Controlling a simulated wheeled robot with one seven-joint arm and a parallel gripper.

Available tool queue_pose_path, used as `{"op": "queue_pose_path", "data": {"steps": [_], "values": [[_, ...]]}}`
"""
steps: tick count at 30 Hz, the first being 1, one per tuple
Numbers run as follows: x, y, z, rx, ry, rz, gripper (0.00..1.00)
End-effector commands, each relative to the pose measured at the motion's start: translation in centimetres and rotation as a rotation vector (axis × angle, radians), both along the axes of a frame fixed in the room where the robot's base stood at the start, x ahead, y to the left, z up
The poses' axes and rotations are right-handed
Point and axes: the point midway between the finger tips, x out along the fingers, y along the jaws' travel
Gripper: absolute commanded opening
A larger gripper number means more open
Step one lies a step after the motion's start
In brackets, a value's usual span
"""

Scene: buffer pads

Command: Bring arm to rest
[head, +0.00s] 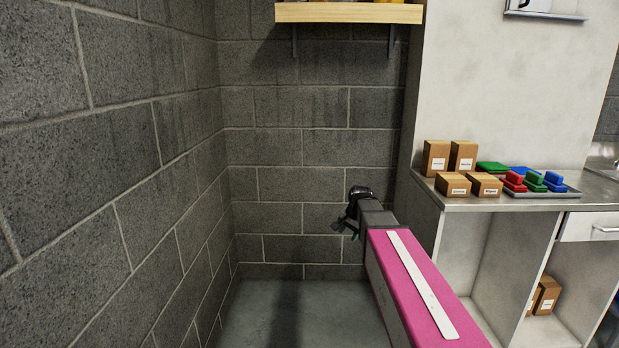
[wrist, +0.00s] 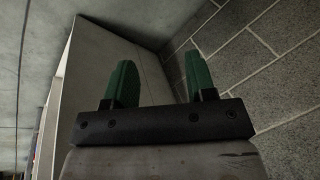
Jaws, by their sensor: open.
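My arm, with a pink link, reaches out from the lower right of the head view. My gripper (head: 343,226) is at its far end, in front of the block wall and left of the counter. In the wrist view my gripper (wrist: 157,82) has two green fingers set wide apart. It is open, with nothing between the fingers. The fingers touch nothing that I can see.
A grey block wall (head: 120,150) stands on the left and behind. A metal counter (head: 460,206) on the right carries cardboard boxes (head: 452,186) and a grey tray (head: 543,195) with coloured pads. A wooden shelf (head: 348,14) hangs above. Floor (head: 300,310) is clear.

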Motion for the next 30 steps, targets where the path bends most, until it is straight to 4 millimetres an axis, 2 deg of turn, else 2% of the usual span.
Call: {"op": "queue_pose_path", "data": {"steps": [1, 6, 12, 15, 18, 21, 23, 30], "values": [[-2.8, -0.4, -2.1, -0.028, 0.019, 0.054, 0.51], [-9.3, -1.8, -7.5, -0.118, 0.074, 0.254, 0.51], [-16.5, -3.2, -12.3, -0.193, 0.14, 0.483, 0.51], [-19.1, -3.7, -13.7, -0.216, 0.164, 0.569, 0.51], [-20.6, -4.0, -14.5, -0.229, 0.18, 0.625, 0.51], [-21.2, -4.1, -14.9, -0.235, 0.187, 0.651, 0.51], [-21.3, -4.1, -15.0, -0.236, 0.187, 0.657, 0.43], [-21.2, -4.1, -15.0, -0.236, 0.188, 0.656, 0.43]]}}
